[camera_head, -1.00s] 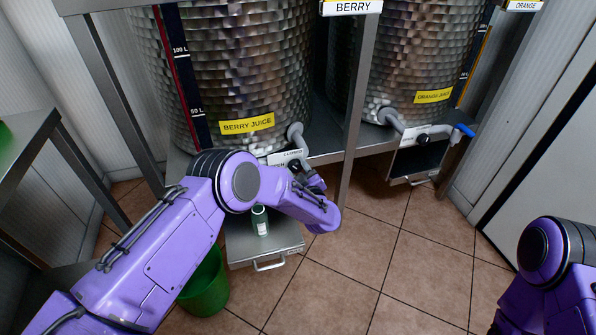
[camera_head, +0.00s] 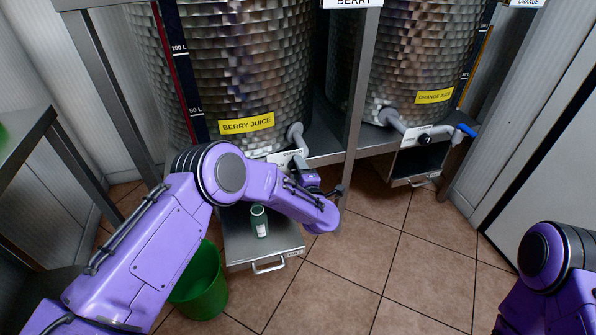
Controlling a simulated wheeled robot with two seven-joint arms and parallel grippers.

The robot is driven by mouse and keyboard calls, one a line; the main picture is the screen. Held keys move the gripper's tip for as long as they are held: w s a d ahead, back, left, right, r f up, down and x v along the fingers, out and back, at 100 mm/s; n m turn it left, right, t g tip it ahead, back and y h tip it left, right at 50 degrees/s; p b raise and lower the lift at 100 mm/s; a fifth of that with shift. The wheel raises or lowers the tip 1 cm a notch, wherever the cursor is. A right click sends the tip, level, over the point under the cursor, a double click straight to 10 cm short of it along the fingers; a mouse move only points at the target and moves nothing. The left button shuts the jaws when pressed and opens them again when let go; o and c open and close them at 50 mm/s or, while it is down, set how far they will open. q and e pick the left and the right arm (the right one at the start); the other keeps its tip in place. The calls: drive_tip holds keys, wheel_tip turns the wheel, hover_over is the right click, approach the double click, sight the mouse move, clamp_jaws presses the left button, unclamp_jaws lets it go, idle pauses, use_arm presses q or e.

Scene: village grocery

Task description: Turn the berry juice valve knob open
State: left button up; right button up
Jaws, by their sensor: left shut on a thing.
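The berry juice tank (camera_head: 240,70) is a shiny metal drum with a yellow label (camera_head: 246,123), left of centre. A bent grey pipe (camera_head: 296,132) comes out low on its right side, above a white valve plate (camera_head: 285,157). My left gripper (camera_head: 300,166) is at this plate and shut on the berry juice valve knob, which is mostly hidden behind the gripper and wrist. A small dark green bottle (camera_head: 260,221) stands upright on the pulled-out metal tray (camera_head: 240,243) below. My right arm shows at the lower right; its gripper is out of view.
The orange juice tank (camera_head: 400,50) stands to the right, with its own dark knob (camera_head: 425,139) and a blue-handled lever (camera_head: 466,130). A metal post (camera_head: 357,110) stands between the tanks. A green bucket (camera_head: 200,290) is on the tiled floor. The floor at centre right is clear.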

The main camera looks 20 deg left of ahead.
use_arm(q)
drive_tip(key=shift+d+f+n, duration=0.1)
drive_tip(key=shift+n, duration=0.4)
drive_tip(key=o, duration=1.1)
drive_tip(key=shift+c, duration=0.2)
drive_tip(key=p+v, duration=0.1)
drive_tip(key=v, duration=0.9)
drive_tip(key=shift+s, duration=0.25)
drive_tip(key=shift+d, duration=0.1)
